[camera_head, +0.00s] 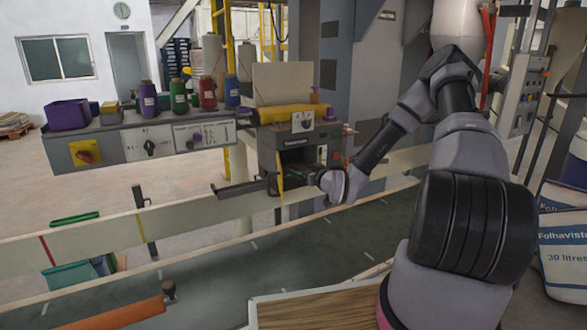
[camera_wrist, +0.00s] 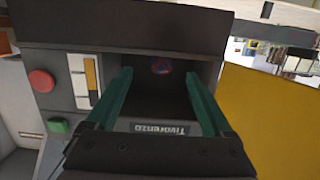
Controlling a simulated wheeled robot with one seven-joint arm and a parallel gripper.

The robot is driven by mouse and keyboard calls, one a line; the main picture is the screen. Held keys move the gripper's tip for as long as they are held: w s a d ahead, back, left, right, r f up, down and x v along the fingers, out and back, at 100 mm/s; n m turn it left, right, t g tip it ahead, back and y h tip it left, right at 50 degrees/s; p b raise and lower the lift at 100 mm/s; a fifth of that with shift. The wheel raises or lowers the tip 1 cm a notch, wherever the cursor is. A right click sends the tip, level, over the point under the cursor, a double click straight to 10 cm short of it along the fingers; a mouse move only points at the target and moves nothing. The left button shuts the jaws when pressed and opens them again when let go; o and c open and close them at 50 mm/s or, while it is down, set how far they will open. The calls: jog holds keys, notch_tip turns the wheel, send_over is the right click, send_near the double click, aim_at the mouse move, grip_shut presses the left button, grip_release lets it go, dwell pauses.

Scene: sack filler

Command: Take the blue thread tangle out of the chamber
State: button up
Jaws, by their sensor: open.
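The blue thread tangle (camera_wrist: 161,67) is a small blue and reddish clump deep in the dark chamber (camera_wrist: 185,85). In the head view the chamber (camera_head: 291,156) is the dark opening in the front of a grey machine, and I cannot make out the tangle there. My gripper (camera_wrist: 160,73) is open, with two green fingers reaching toward the chamber. The tangle shows between the fingertips, apparently beyond them, and nothing is held. In the head view my gripper (camera_head: 297,174) is at the chamber mouth, partly hidden by my wrist.
The wrist view shows a red button (camera_wrist: 41,80) and a green button (camera_wrist: 58,126) beside the chamber, and a yellow panel (camera_wrist: 268,110) on the other side. A conveyor (camera_head: 215,265) runs below.

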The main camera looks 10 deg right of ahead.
aim_at(296, 167)
jog(key=x, duration=0.4)
jog(key=shift+w+a+r, duration=0.15)
jog(key=shift+w+a, duration=0.1)
jog(key=shift+w, duration=0.1)
grip_shut()
